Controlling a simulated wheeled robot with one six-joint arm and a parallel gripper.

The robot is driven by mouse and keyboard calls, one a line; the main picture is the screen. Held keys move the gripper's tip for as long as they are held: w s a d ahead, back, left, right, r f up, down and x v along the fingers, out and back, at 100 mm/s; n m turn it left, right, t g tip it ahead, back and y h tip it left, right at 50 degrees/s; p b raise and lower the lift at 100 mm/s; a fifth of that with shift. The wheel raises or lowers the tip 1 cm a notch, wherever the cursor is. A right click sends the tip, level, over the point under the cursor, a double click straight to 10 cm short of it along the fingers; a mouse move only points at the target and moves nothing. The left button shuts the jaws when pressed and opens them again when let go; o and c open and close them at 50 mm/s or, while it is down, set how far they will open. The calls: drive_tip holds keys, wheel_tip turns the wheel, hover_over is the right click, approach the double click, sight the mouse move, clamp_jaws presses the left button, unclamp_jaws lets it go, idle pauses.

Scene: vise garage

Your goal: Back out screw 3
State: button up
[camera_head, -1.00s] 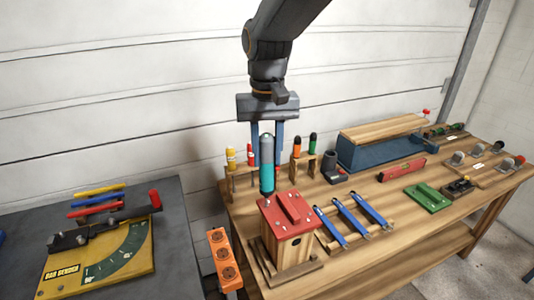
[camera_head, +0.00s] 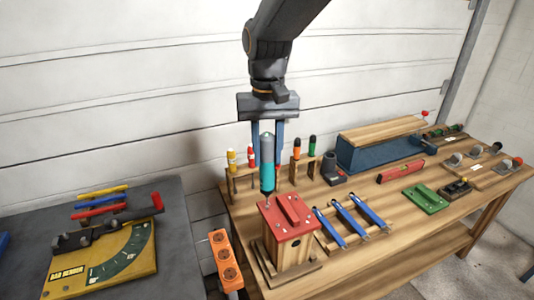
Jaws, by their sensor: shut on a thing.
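My gripper (camera_head: 267,137) is shut on a screwdriver (camera_head: 267,165) with a teal and grey handle, held upright with its tip down. Below it stands a wooden birdhouse-like box with a red lid (camera_head: 285,218), on the workbench. The screwdriver's lower end is over the lid's back left corner. Whether the tip touches a screw there is too small to tell. Small light spots that look like screw heads show on the lid, but I cannot read any numbers.
Screwdrivers stand in wooden racks (camera_head: 243,184) behind the box. Blue clamps (camera_head: 352,222) lie to its right. An orange holder (camera_head: 224,258) hangs at the bench's left edge. A blue vise (camera_head: 365,155) and a green block (camera_head: 426,198) are further right. A yellow bar bender (camera_head: 105,270) is on the left table.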

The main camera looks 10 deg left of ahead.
sight(267, 135)
drive_tip(key=shift+w+a+r, duration=0.1)
drive_tip(key=shift+r, duration=2.65)
